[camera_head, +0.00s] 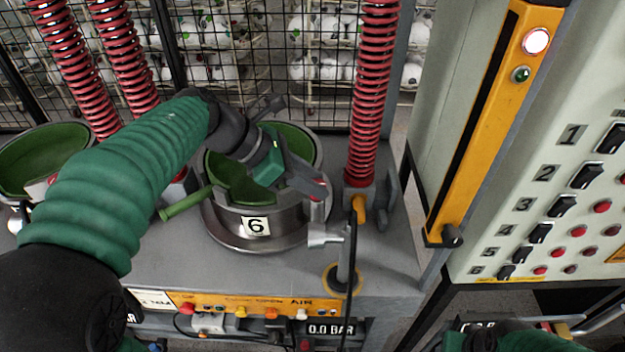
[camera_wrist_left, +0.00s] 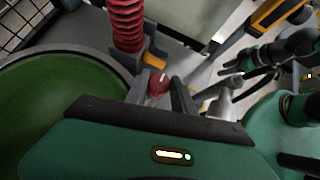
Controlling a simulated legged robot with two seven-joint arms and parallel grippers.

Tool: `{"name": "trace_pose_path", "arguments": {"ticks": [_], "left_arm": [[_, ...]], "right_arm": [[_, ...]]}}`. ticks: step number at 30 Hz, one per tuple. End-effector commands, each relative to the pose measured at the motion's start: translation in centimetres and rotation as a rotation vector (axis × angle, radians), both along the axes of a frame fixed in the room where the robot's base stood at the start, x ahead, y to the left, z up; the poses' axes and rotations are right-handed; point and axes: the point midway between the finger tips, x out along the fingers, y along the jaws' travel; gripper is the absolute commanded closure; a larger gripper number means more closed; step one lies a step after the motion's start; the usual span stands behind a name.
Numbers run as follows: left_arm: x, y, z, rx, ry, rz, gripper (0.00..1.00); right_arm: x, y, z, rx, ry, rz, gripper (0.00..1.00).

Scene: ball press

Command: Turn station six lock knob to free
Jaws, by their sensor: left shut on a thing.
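Station six is a round metal pot with a green inside and a "6" plate (camera_head: 256,226), at the middle of the head view. My left gripper (camera_head: 318,190) reaches over the pot to its right side. In the left wrist view a small red knob (camera_wrist_left: 158,84) with a pale mark sits between the grey fingers of my left gripper (camera_wrist_left: 160,92), which are shut on it. In the head view the fingers mostly hide the knob. My right arm shows at the bottom right of the head view, and its jaw state is unclear.
A red coil spring (camera_head: 370,100) on a post stands just right of the pot. A green-handled lever (camera_head: 185,203) sticks out left. A yellow column (camera_head: 490,120) and a numbered switch panel (camera_head: 560,190) stand at the right. A gauge reads "0.0 BAR" (camera_head: 331,329).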

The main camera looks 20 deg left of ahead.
Motion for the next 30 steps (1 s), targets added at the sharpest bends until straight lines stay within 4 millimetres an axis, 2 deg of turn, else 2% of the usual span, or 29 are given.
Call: {"name": "trace_pose_path", "arguments": {"ticks": [1, 2, 6, 23, 26, 30], "left_arm": [[0.2, 0.1, 0.3, -0.002, -0.008, 0.006, 1.0], [0.2, 0.1, 0.3, -0.002, -0.009, 0.006, 0.67], [0.2, 0.1, 0.2, -0.001, -0.006, 0.004, 0.49], [0.0, 0.1, 0.0, 0.001, 0.0, -0.001, 0.48], [0.1, 0.1, 0.1, 0.0, 0.004, -0.04, 0.48], [0.3, 0.2, 0.5, 0.001, 0.007, -0.194, 0.48]], "right_arm": [[0.0, 0.0, 0.0, 0.0, 0.0, 0.0, 0.61], [0.0, 0.0, 0.0, 0.0, 0.0, 0.0, 0.61], [0.0, 0.0, 0.0, 0.0, 0.0, 0.0, 0.61], [0.0, 0.0, 0.1, 0.0, 0.0, 0.0, 0.61], [0.0, 0.0, 0.6, 0.0, 0.0, 0.0, 0.61], [0.0, 0.0, 2.5, 0.0, 0.0, 0.0, 0.61]]}}
